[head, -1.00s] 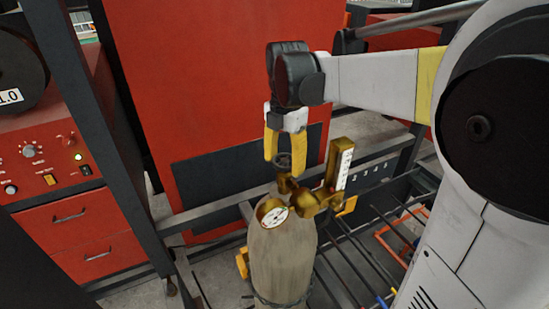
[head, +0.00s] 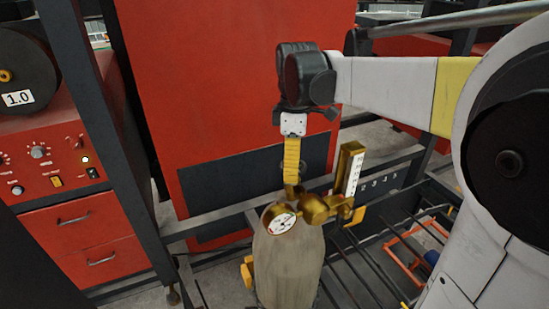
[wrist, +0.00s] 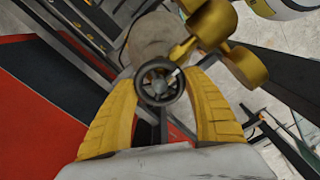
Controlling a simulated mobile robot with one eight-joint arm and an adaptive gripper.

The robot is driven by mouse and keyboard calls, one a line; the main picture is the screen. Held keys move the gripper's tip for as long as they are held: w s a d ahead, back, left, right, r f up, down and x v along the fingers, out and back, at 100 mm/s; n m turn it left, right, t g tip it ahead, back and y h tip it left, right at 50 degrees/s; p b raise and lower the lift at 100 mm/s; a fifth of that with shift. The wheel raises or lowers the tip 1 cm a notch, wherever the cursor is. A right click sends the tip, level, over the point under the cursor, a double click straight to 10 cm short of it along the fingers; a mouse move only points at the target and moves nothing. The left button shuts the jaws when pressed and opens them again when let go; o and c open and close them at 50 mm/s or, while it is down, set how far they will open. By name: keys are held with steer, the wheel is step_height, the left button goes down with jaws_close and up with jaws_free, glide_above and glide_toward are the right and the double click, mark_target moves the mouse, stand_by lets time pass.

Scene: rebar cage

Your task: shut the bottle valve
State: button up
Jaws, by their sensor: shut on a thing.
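The grey gas bottle (head: 287,265) stands upright, with a brass valve and regulator (head: 318,208) and a round white-faced gauge (head: 283,222) on top. The valve's dark handwheel (wrist: 160,83) shows in the wrist view between the two yellow fingers. My gripper (head: 292,180) points down over the bottle top in the head view, its fingers lined up one behind the other. It also shows in the wrist view (wrist: 161,80), shut on the handwheel with one finger at each side. In the head view the fingers mostly hide the handwheel.
A brass flow tube with a white scale (head: 355,172) rises right of the valve, close to my gripper. A large red cabinet (head: 220,90) stands behind. Dark frame posts (head: 85,110) and a red control panel (head: 60,150) are at left. Dark bars run low at right.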

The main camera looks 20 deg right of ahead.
steer(key=m+b, duration=0.1)
steer(key=m, duration=0.4)
steer(key=shift+m, duration=0.3)
steer(key=m, duration=0.6)
steer(key=shift+d+b, duration=0.1)
steer(key=shift+b, duration=0.2)
steer(key=m, duration=0.5)
steer(key=shift+m, duration=0.3)
steer(key=m, duration=0.6)
steer(key=shift+d+b, duration=0.1)
steer(key=shift+b, duration=0.3)
steer(key=m, duration=0.5)
steer(key=shift+m, duration=0.4)
steer(key=m, duration=0.6)
steer(key=shift+s, duration=0.1)
steer(key=m, duration=0.6)
steer(key=shift+m+b, duration=0.3)
steer(key=shift+m, duration=0.1)
steer(key=m, duration=0.6)
